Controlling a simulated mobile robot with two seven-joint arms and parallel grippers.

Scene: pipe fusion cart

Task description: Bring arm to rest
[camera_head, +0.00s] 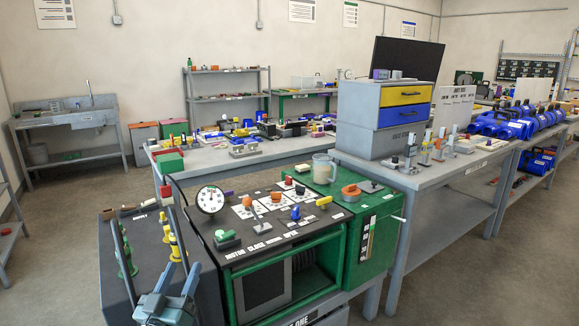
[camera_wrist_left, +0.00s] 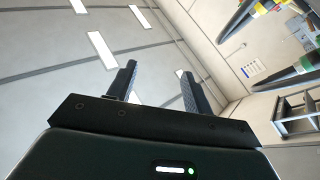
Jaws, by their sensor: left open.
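My left gripper (camera_head: 178,277) is at the lower left of the head view, in front of the dark panel of the cart. Its two fingers point up and stand apart, with nothing seen between them. In the left wrist view the open gripper (camera_wrist_left: 160,90) shows two dark fingers against the ceiling, with an empty gap. My right gripper is not in view.
Close by are a dark panel (camera_head: 148,236) with yellow and green parts, upright dark bars (camera_head: 122,262), and a green cart (camera_head: 375,222) with a gauge (camera_head: 210,199). A grey bench (camera_head: 455,176) stands right. Floor (camera_head: 75,200) is clear at left.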

